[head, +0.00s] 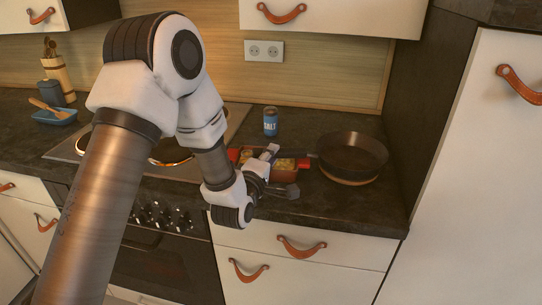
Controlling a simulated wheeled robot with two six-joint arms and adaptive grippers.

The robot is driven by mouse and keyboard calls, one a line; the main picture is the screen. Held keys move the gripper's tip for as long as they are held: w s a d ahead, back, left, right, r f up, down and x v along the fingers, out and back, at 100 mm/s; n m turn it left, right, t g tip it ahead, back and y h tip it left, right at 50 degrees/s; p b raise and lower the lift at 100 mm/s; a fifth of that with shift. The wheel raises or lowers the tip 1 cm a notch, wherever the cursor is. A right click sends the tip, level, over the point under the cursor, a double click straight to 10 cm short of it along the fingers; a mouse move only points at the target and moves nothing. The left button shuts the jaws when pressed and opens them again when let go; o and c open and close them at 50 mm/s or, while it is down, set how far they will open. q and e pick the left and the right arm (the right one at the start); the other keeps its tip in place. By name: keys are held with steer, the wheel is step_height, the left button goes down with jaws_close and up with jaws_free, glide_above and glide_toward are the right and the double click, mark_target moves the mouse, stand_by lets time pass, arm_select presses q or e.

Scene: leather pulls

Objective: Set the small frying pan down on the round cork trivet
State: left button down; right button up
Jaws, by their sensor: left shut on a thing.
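The small frying pan (352,153) is dark and sits level at the right of the counter, directly above the round cork trivet (349,180). Only the trivet's front rim shows below the pan; the rest is hidden. I cannot tell whether the pan touches it or hovers just above. The pan's handle points left toward my left gripper (282,168), which is shut on it. The grip itself is small and partly hidden. My right gripper is not in view.
A reddish dish with food (288,172) lies behind and under my left gripper. A blue salt can (270,122) stands behind it. The stove (70,150) is at left, with a blue spoon rest (55,116) beyond. A tall white cabinet (480,180) bounds the right.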

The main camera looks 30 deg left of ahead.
arm_select(q)
steer(key=c, duration=1)
jaws_free()
steer(key=shift+o, duration=0.2)
steer(key=shift+s, duration=0.1)
steer(key=shift+f, duration=0.1)
steer(key=shift+s, duration=0.2)
steer(key=s, duration=0.4)
steer(key=s+d, duration=0.1)
steer(key=s, duration=0.2)
steer(key=shift+r, duration=0.3)
